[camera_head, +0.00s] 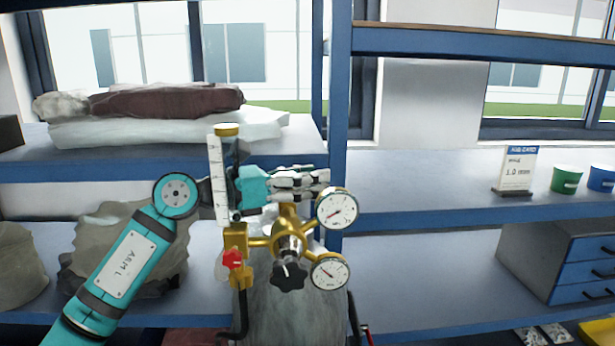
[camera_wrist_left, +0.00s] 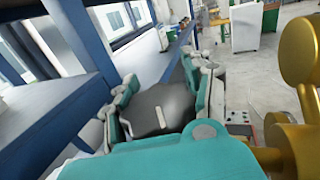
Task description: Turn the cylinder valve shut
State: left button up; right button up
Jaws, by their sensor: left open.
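A grey gas cylinder (camera_head: 290,318) stands in front of the shelves, with a brass regulator (camera_head: 262,241) on top. My left gripper (camera_head: 312,183) is above the brass fitting, beside the upper gauge (camera_head: 337,208). In the left wrist view its fingers (camera_wrist_left: 155,100) are open on both sides of a dark grey round knob with a white mark (camera_wrist_left: 158,112), which looks like the cylinder valve's handwheel. I cannot tell whether the fingers touch it. In the head view the gripper mostly hides this knob. My right gripper is not in view.
Close by are the lower gauge (camera_head: 330,271), a black regulator knob (camera_head: 289,277), a red knob (camera_head: 232,259) and an upright flow tube (camera_head: 217,180). Blue shelving (camera_head: 440,215) stands behind, with a sign (camera_head: 517,170), a green cup (camera_head: 566,179) and a drawer cabinet (camera_head: 560,262) at right.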

pick_arm(q)
jog(key=shift+d, duration=0.1)
jog(key=c, duration=0.7)
jog(key=shift+w+d, duration=0.15)
grip_shut()
jog(key=shift+f+g+b, duration=0.15)
jog(key=shift+g+b, duration=0.15)
jog(key=shift+b, duration=0.05)
